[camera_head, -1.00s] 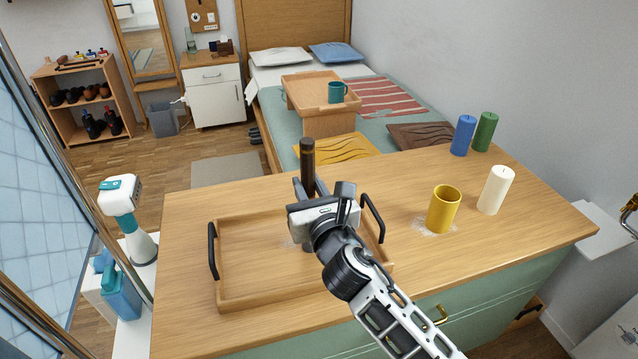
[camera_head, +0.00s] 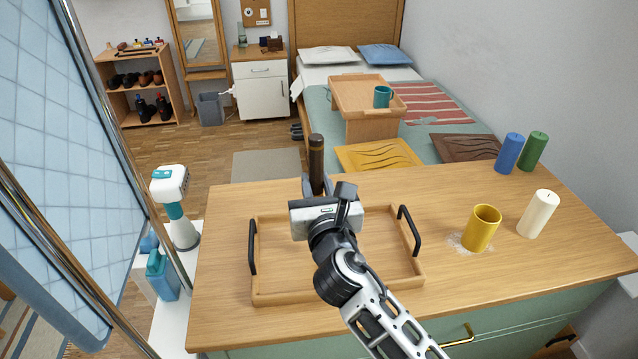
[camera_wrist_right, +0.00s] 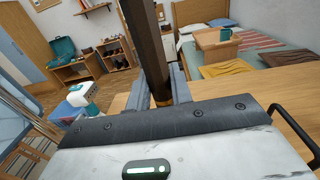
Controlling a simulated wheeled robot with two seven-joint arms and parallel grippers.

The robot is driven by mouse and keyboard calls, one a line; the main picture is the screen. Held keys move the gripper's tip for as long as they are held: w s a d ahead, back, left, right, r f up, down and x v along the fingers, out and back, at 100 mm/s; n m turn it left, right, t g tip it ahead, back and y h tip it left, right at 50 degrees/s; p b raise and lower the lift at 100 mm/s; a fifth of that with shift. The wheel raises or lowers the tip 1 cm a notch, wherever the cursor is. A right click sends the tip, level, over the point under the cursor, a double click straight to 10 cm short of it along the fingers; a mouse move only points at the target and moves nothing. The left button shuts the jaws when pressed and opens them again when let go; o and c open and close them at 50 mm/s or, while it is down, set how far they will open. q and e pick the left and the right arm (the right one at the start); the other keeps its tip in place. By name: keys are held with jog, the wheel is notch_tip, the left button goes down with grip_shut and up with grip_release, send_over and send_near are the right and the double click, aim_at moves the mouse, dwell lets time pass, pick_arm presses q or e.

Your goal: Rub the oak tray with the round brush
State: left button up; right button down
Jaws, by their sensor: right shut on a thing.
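The oak tray (camera_head: 390,258) with two black handles lies on the wooden counter, its left handle and right handle upright. My right gripper (camera_head: 317,190) is over the back left part of the tray. It is shut on an upright dark brown handle (camera_head: 316,158), which I take to be the round brush; the handle also shows between the fingers in the right wrist view (camera_wrist_right: 150,50). The brush head is hidden behind the gripper in the head view and below the frame in the wrist view. My left gripper is not in view.
A yellow cup (camera_head: 482,229) stands right of the tray by a pale powdery patch. White (camera_head: 538,214), blue (camera_head: 509,153) and green candles (camera_head: 533,151) stand farther right. The counter (camera_head: 226,240) is clear left of the tray. A white-and-teal device (camera_head: 176,200) stands beyond its left edge.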

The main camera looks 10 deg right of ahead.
pick_arm(q)
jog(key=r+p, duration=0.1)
jog(key=p, duration=0.1)
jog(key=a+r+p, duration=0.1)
jog(key=p, duration=0.1)
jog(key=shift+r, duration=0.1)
dwell(0.7)
